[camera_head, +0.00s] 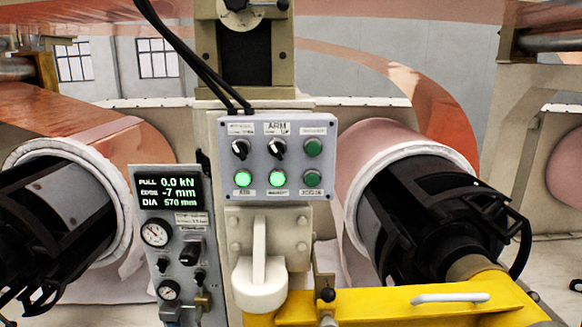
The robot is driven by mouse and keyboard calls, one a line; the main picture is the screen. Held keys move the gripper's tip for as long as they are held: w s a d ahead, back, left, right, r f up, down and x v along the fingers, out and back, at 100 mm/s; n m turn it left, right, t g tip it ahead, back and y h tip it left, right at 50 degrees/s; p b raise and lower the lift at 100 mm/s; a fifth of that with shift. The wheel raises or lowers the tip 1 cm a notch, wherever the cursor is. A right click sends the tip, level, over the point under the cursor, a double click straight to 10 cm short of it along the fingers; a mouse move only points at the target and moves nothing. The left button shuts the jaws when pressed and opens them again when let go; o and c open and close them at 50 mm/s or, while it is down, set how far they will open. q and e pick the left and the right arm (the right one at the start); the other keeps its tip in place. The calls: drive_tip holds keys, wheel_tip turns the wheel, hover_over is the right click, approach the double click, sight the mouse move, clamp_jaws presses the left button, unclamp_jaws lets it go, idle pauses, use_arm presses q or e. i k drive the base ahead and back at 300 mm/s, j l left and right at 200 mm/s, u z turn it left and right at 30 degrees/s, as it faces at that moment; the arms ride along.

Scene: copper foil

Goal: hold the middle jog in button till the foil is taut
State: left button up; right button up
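A grey control box (330,190) stands on the middle column. It holds two black knobs, two dark green buttons at right and two lit green buttons below the knobs. The lower right button (312,179) is dark green, and its small label seems to read JOG IN. Nothing touches it. Copper foil (440,115) runs in a curved band above the right roll. More foil (75,115) shows by the left roll. The display (168,188) reads PULL 0.0 kN and DIA 570 mm; the line between seems to read EDGE -7 mm. I make out neither gripper.
A gauge panel (180,255) stands left of the column. A pale lever block (260,270) sits below the box. A yellow beam (390,302) with a light handle crosses at lower right. Dark roll cores (405,225) flank the column. Black cables enter the box from above.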

sight(312, 179)
drive_tip(key=i+l+u, duration=0.15)
drive_tip(key=l, duration=0.25)
drive_tip(key=i+l+u, duration=0.15)
drive_tip(key=l, duration=0.2)
drive_tip(key=i+l+u, duration=0.15)
drive_tip(key=l, duration=0.25)
drive_tip(key=k, duration=0.05)
